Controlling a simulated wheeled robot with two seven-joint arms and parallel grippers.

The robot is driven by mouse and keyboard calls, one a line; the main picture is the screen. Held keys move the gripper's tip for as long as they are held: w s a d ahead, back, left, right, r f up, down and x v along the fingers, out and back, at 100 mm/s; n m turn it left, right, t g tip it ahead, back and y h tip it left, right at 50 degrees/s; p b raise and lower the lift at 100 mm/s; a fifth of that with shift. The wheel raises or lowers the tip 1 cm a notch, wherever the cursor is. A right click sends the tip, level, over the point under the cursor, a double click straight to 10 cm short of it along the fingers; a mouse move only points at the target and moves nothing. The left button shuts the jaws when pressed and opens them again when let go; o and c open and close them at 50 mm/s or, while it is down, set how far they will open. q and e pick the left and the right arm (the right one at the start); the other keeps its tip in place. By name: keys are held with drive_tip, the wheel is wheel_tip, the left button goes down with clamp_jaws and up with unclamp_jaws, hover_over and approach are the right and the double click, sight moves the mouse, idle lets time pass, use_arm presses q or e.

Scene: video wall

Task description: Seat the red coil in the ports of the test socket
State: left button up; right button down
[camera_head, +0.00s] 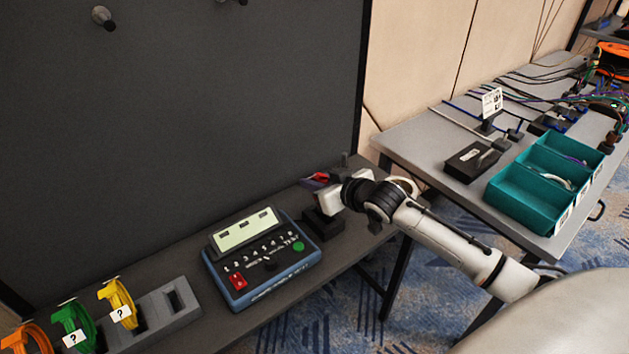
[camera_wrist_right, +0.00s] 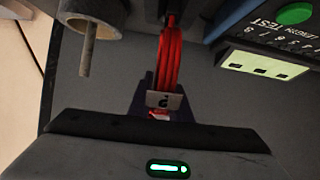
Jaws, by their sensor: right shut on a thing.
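The red coil (camera_wrist_right: 171,58) shows in the right wrist view as a bundle of red loops with a light tag at its lower end. My right gripper (camera_wrist_right: 165,103) is shut on it at the tag end. In the head view my right gripper (camera_head: 319,181) is above a small black block (camera_head: 323,223), which looks like the test socket, beside the blue tester. Only a bit of red shows at its jaws there. The socket's ports are hidden, and I cannot tell whether the coil touches it. My left gripper is not in view.
The blue tester (camera_head: 262,258) with a pale screen stands left of the black block on the narrow dark shelf. A grey rack (camera_head: 166,308) holds yellow, green and orange coils. A side table (camera_head: 425,128) at right carries teal bins (camera_head: 520,205) and cables. A dark wall stands behind.

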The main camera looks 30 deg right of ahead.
drive_tip(key=shift+f, duration=0.4)
idle(0.4)
drive_tip(key=c, duration=1.5)
unclamp_jaws()
drive_tip(key=shift+c, duration=0.2)
drive_tip(key=v, duration=1)
drive_tip(key=shift+s, duration=0.15)
